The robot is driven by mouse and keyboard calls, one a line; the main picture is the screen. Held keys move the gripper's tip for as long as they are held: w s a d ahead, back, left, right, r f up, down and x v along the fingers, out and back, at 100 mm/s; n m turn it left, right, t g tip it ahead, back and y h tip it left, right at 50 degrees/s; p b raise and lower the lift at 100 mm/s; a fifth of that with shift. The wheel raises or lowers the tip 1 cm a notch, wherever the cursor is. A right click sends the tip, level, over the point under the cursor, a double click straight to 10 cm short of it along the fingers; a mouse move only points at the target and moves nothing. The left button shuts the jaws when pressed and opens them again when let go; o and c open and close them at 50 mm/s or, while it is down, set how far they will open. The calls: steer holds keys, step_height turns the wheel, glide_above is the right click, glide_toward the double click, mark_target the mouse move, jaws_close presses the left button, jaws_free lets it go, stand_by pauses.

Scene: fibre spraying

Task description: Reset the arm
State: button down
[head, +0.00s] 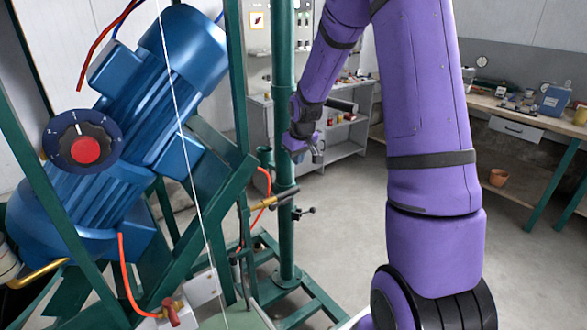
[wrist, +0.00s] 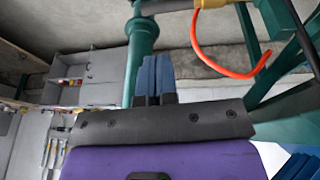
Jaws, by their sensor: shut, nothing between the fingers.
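My purple arm (head: 430,120) rises at the right of the head view and bends over to the left. My gripper (head: 318,156) hangs at its end, close to the green vertical post (head: 285,110). In the wrist view, my gripper (wrist: 155,80) shows two blue-grey fingers side by side and touching, with nothing between them. The green post (wrist: 140,62) stands just beyond the fingers there. I cannot tell the exact gap between them.
A blue motor (head: 150,110) on a green frame fills the left, with a red-and-black knob (head: 84,148). A red hose (wrist: 225,68) hangs near the post. A workbench (head: 535,118) stands at the right. A terracotta pot (head: 498,177) sits below. The floor between is clear.

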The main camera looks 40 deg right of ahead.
steer(key=s+a+r+t, duration=0.1)
steer(key=s+a+r, duration=0.45)
steer(key=r, duration=0.35)
steer(key=s+a+r, duration=0.5)
steer(key=s+r, duration=0.2)
steer(key=r, duration=0.1)
steer(key=s+a+r, duration=0.3)
steer(key=s, duration=0.7)
steer(key=s+a+r+t, duration=0.1)
steer(key=s+a+r, duration=0.1)
steer(key=s, duration=0.8)
steer(key=shift+a+r+y, duration=0.4)
steer(key=shift+a, duration=0.35)
steer(key=shift+w, duration=0.15)
